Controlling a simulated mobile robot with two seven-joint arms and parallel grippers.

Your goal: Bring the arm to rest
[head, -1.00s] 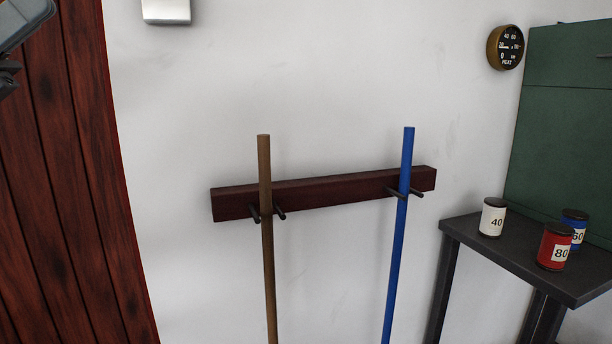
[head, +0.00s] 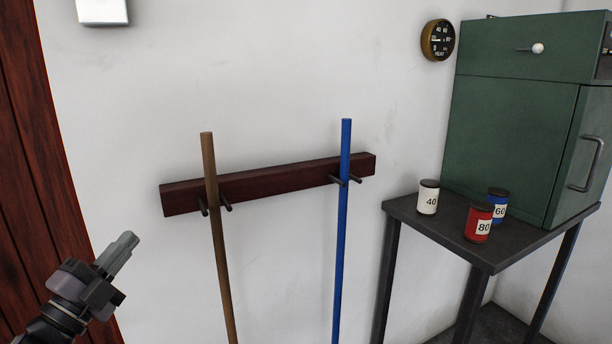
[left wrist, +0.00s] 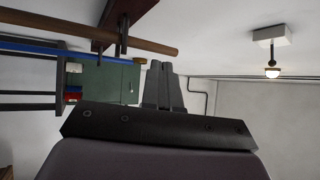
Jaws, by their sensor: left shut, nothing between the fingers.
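My left gripper (head: 123,247) is at the lower left of the head view, in front of the white wall near the wooden door. Its fingers are together and empty, pointing up and to the right. In the left wrist view the closed fingers (left wrist: 163,88) stand in the middle, with nothing between them. The gripper is left of the brown pole (head: 217,240) and apart from it. My right gripper is not in these views.
The brown pole and a blue pole (head: 341,230) hang on a dark wooden rack (head: 270,183). A dark table (head: 450,240) at right carries a green cabinet (head: 510,130) and white (head: 428,198), red (head: 478,224) and blue (head: 497,204) cans. A round gauge (head: 437,40) is on the wall.

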